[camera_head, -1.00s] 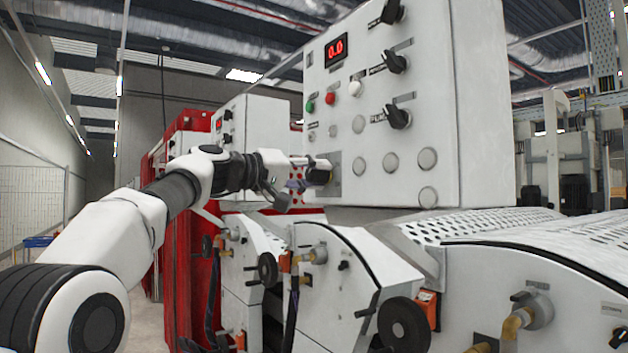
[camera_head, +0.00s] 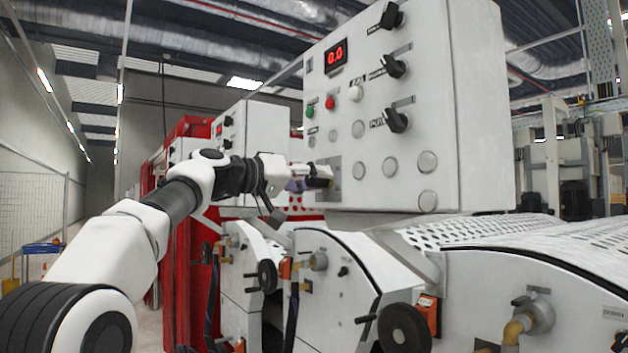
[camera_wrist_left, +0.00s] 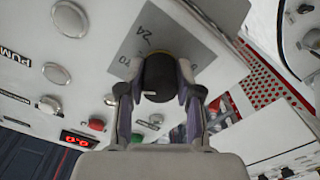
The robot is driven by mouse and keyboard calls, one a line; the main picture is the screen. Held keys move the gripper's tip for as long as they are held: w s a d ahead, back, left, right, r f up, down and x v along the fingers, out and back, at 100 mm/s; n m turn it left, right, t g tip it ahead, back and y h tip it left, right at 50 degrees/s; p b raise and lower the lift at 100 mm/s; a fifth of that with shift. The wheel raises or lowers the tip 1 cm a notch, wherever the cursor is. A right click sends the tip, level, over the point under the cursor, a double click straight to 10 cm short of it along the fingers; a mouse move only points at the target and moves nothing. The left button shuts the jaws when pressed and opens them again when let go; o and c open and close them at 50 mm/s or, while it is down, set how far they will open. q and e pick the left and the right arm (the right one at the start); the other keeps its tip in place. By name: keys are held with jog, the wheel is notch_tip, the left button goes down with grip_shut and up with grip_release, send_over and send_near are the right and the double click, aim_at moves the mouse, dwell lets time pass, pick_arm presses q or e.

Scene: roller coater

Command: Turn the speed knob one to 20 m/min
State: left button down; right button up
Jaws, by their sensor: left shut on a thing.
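The black speed knob (camera_wrist_left: 158,78) sits on a grey dial plate (camera_wrist_left: 185,40) with the printed numbers 24 and 10 partly visible. My left gripper (camera_wrist_left: 158,92) has its two fingers closed on either side of the knob. In the head view my left gripper (camera_head: 308,182) reaches the lower left of the white control panel (camera_head: 425,110), and the dial plate (camera_head: 336,185) shows just beyond it. A white mark shows on the knob's near side in the wrist view. The red display (camera_head: 336,54) reads 0.0. My right gripper is not in view.
Other black knobs (camera_head: 396,66) line the panel's right part. Green (camera_head: 310,111), red (camera_head: 330,103) and white (camera_head: 355,93) buttons sit below the display. Rollers' perforated covers (camera_head: 480,228) and a black handwheel (camera_head: 404,328) lie below the panel.

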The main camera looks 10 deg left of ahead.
pick_arm(q)
jog(key=c, duration=0.8)
grip_release()
jog(key=shift+w+d+f, duration=0.1)
jog(key=shift+v, duration=0.8)
jog(key=v, duration=1)
